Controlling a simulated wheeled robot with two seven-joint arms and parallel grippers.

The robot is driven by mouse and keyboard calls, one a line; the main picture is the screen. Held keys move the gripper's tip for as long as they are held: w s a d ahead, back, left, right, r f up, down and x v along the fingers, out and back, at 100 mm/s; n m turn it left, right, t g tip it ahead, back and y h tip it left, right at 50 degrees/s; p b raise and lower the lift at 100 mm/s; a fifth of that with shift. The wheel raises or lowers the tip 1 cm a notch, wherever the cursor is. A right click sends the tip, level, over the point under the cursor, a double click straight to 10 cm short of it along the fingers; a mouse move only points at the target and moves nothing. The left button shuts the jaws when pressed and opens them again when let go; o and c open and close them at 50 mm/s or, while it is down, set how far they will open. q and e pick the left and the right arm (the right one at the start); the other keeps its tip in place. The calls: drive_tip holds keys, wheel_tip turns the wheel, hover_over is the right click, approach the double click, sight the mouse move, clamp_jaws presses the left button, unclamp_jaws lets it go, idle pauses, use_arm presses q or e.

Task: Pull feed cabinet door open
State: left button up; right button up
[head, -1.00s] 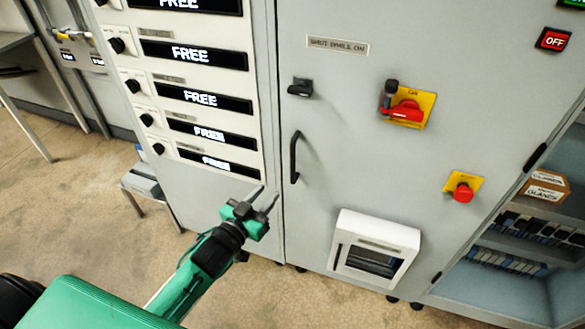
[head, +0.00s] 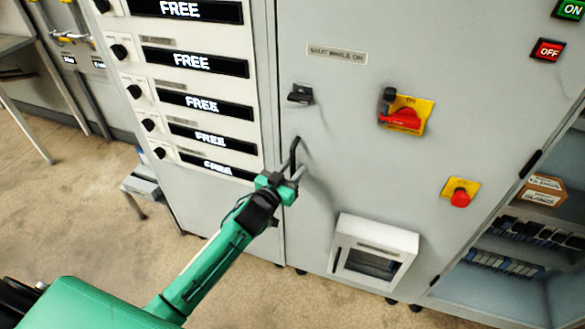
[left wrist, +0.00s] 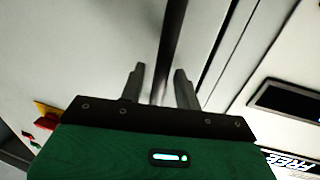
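The feed cabinet door (head: 340,140) is a grey panel and looks closed in the head view. Its black upright bar handle (head: 294,152) is near the door's left edge. My left gripper (head: 288,172) is at the lower part of this handle. In the left wrist view the fingers of my left gripper (left wrist: 159,80) are apart. The dark handle bar (left wrist: 172,45) runs between them, with gaps at the sides, so it does not look clamped. In the head view the gripper partly hides the handle's lower end. My right gripper is not in view.
On the door are a black latch (head: 300,94), a red rotary switch on a yellow plate (head: 406,113), a red button (head: 460,198) and a white framed box (head: 374,254). A panel of FREE displays (head: 205,103) stands left. Open shelves (head: 520,235) are at right.

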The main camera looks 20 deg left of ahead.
use_arm(q)
drive_tip(key=shift+w, duration=0.1)
drive_tip(key=shift+c, duration=0.2)
clamp_jaws()
drive_tip(key=shift+d, duration=0.1)
